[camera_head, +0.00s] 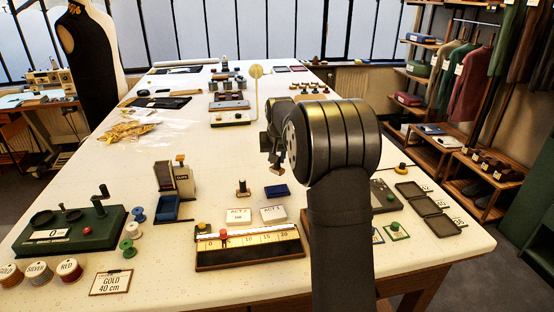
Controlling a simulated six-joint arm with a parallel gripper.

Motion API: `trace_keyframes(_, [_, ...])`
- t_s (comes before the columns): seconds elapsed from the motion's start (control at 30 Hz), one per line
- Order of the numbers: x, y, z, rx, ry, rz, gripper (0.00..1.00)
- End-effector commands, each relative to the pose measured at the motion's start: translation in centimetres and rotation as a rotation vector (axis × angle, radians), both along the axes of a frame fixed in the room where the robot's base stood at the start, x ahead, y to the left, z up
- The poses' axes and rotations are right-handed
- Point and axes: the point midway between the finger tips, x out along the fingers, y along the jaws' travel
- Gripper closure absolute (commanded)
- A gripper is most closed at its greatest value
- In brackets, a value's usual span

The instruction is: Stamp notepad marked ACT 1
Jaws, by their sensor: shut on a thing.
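Two small white notepads stand side by side in the middle front of the table. The left notepad (238,216) seems to read ACT 2, and the right notepad (273,215) seems to read ACT 1; the print is small. A dark blue pad (277,191) lies just behind the right notepad. A stamp-like piece with a dark knob (242,188) stands behind the left notepad. My gripper (275,160) is above and behind the blue pad, shut on a small brownish piece (278,170), perhaps a stamp. My arm's wrist hides part of the gripper.
A ruler-like gauge (249,247) with a red knob lies in front of the notepads. A dispenser with a blue tray (170,208) stands left, beyond it a green crank device (70,231) and spools. Grey hinged trays (430,208) lie right.

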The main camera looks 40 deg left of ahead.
Motion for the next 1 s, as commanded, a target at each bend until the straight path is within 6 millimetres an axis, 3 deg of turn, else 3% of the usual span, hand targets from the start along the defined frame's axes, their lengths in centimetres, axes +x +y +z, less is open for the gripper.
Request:
trace_keyframes(0.23, [-1.2,-0.6,0.2,0.0,0.0,0.001,0.93])
trace_keyframes(0.7, [-10.2,-5.9,0.2,0.001,-0.002,0.0,0.93])
trace_keyframes(1.0, [-11.3,-6.7,-1.0,-0.001,-0.001,0.001,0.93])
